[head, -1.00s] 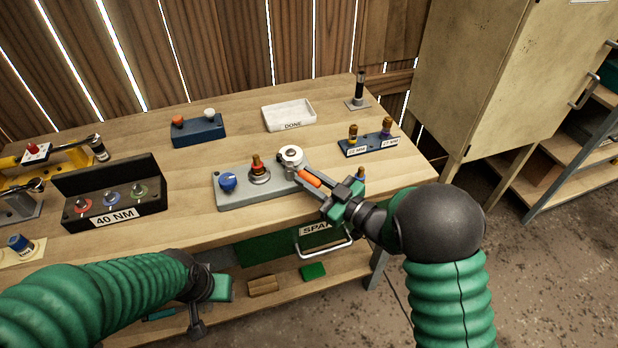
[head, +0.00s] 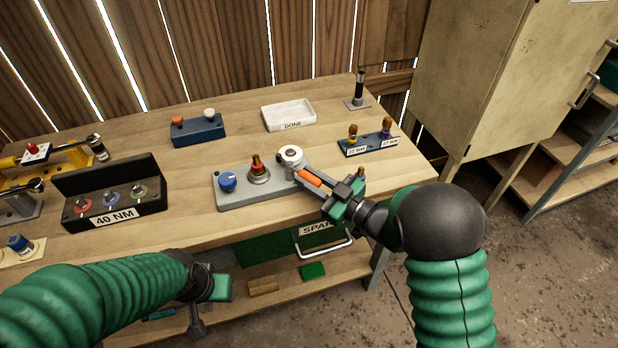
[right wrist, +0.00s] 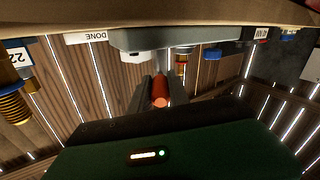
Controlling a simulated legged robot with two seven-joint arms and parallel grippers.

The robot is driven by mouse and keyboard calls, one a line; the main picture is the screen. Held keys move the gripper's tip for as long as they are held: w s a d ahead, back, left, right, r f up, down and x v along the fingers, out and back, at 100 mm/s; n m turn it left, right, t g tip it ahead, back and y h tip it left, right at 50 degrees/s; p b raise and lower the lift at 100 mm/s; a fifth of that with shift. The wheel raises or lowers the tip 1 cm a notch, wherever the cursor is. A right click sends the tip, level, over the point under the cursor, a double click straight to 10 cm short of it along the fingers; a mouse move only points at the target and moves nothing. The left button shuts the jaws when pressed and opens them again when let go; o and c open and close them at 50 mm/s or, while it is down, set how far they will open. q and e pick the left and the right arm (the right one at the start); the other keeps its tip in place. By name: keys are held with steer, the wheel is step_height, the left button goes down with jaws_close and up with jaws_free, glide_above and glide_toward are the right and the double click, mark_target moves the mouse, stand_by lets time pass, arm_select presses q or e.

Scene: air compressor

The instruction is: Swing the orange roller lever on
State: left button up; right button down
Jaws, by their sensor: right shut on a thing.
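The orange roller lever (head: 311,179) stands on the grey base plate (head: 235,198), reaching from a white round cap (head: 291,154) toward the front right. My right gripper (head: 325,190) is shut on the lever at its orange roller. In the right wrist view the orange roller (right wrist: 160,92) lies between my two dark fingers, and that picture is upside down. My left gripper (head: 220,288) hangs low in front of the bench, away from the plate; its fingers are not clear enough to judge.
A blue knob (head: 228,181) and a red-and-brass fitting (head: 257,168) share the plate, left of the lever. A black 40 NM box (head: 118,214) stands left. The DONE tray (head: 290,128) and a blue socket holder (head: 369,145) are behind. Bare wood lies between them.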

steer(key=shift+w+d+r+n+g+y, duration=0.1)
steer(key=shift+w+d+n+g+y, duration=0.2)
steer(key=shift+n+g+y, duration=0.4)
steer(key=shift+w+d+r+n+g+y, duration=0.1)
steer(key=shift+w+n+g+y, duration=0.35)
steer(key=shift+n+g, duration=0.35)
steer(key=c, duration=1.3)
jaws_free()
steer(key=shift+a+f, duration=0.1)
steer(key=shift+o, duration=0.2)
steer(key=v, duration=1.6)
steer(key=shift+d, duration=0.45)
steer(key=shift+c, duration=0.2)
